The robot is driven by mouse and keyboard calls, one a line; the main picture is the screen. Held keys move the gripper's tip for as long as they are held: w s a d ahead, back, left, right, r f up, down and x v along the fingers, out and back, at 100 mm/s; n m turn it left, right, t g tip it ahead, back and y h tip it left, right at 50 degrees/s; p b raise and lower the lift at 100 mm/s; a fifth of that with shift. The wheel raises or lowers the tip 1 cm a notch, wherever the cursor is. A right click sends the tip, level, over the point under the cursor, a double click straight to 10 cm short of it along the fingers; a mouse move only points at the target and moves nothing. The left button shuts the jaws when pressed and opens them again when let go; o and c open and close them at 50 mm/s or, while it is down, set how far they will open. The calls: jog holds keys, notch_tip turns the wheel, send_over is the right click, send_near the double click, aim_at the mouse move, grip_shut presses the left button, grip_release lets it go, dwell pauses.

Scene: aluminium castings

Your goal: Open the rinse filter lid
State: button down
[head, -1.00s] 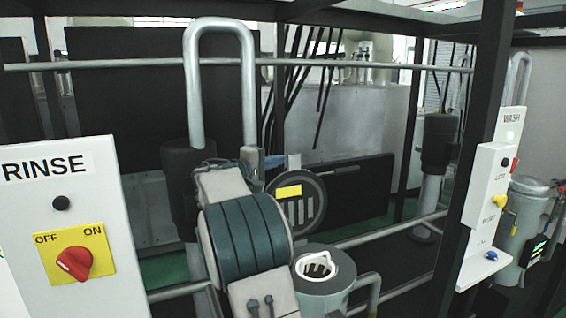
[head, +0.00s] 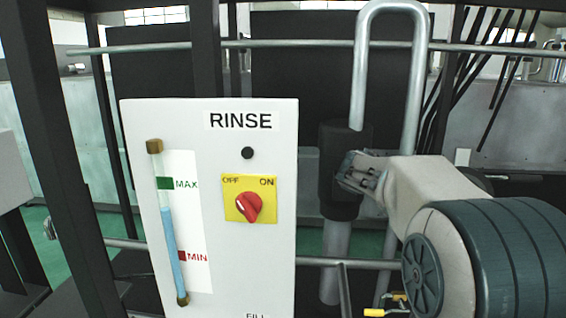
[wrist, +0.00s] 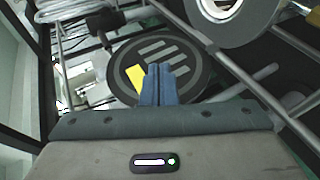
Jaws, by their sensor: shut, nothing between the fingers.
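The rinse filter lid (wrist: 187,53) is a dark round disc with pale slots and a yellow label, seen in the wrist view just beyond my fingertips. My gripper (wrist: 158,70) has its blue fingers shut together and empty, overlapping the lid's face in the picture; I cannot tell whether they touch it.
The white RINSE panel (head: 225,150) stands left of my arm, with a red OFF/ON switch (head: 249,207) and a level tube (head: 168,240). A bent grey pipe (head: 420,90) rises behind my arm. Rails and dark frame posts (head: 65,160) surround the area.

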jog(key=s+a+f+y, duration=0.5)
jog(key=s+f, duration=0.3)
jog(key=s, duration=0.3)
jog(key=shift+s+a+y, duration=0.15)
jog(key=shift+a+y, duration=0.15)
jog(key=shift+a, duration=0.5)
jog(key=c, duration=1.9)
grip_release()
jog(key=s+a+f+m+y, duration=0.1)
jog(key=s+a+f+y, duration=0.5)
jog(key=s+a, duration=0.5)
notch_tip(320, 180, down, 2)
jog(key=shift+s+a+f+m, duration=0.2)
jog(key=shift+s+m, duration=0.2)
jog(key=shift+s, duration=0.55)
jog(key=o, duration=0.6)
jog(key=shift+s+a+f, duration=0.1)
jog(key=shift+s, duration=0.05)
jog(key=shift+c, duration=0.5)
